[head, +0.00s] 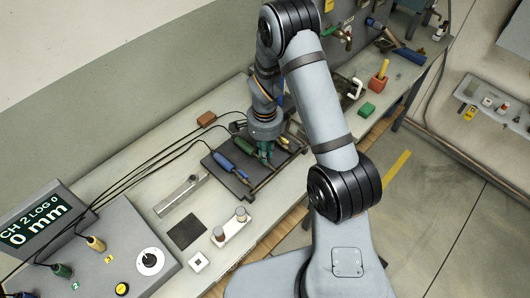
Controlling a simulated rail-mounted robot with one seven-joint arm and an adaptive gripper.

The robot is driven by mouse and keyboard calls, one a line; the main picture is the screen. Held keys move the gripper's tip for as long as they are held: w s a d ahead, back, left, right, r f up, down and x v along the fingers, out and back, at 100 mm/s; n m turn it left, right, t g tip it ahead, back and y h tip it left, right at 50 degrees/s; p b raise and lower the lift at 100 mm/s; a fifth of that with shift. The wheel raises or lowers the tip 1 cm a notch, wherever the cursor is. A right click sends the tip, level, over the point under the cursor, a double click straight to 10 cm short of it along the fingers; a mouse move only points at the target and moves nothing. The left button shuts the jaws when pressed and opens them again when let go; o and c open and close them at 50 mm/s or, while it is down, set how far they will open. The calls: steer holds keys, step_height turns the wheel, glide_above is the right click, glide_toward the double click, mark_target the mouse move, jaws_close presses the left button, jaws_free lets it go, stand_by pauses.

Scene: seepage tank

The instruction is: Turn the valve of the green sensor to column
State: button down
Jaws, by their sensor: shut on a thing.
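A dark rack (234,184) on the bench bears several corded sensors side by side. The green sensor (242,144) lies between the blue sensor (226,163) and a sensor with a yellowish tip (283,141). My gripper (265,156) points down over the rack, at the front end of the green sensor. Its fingers are shut on a part of the green sensor there. The part between the fingers is too small and covered to make out, so the valve's setting cannot be told.
A grey console (122,245) with a dial and a display (38,222) reading 0 mm stands at the lower left. Black cables cross the bench to the rack.

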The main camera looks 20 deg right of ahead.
steer(key=shift+f, duration=0.1)
steer(key=n+b, duration=0.2)
steer(key=n, duration=0.1)
steer(key=shift+w+f, duration=0.1)
steer(key=n+b, duration=0.3)
steer(key=n, duration=0.2)
steer(key=shift+w+d+n, duration=0.1)
steer(key=shift+n, duration=0.2)
steer(key=n+b, duration=0.1)
steer(key=n, duration=0.3)
steer(key=shift+n+b, duration=0.3)
steer(key=shift+b, duration=0.05)
steer(key=shift+w+r+n+b, duration=0.1)
steer(key=shift+n+b, duration=0.1)
steer(key=shift+n, duration=0.95)
steer(key=shift+w+r+n+b, duration=0.1)
steer(key=shift+n+b, duration=0.1)
steer(key=shift+n, duration=0.95)
steer(key=c, duration=1.8)
jaws_free()
steer(key=shift+s, duration=0.1)
steer(key=shift+o, duration=0.3)
steer(key=shift+r, duration=0.1)
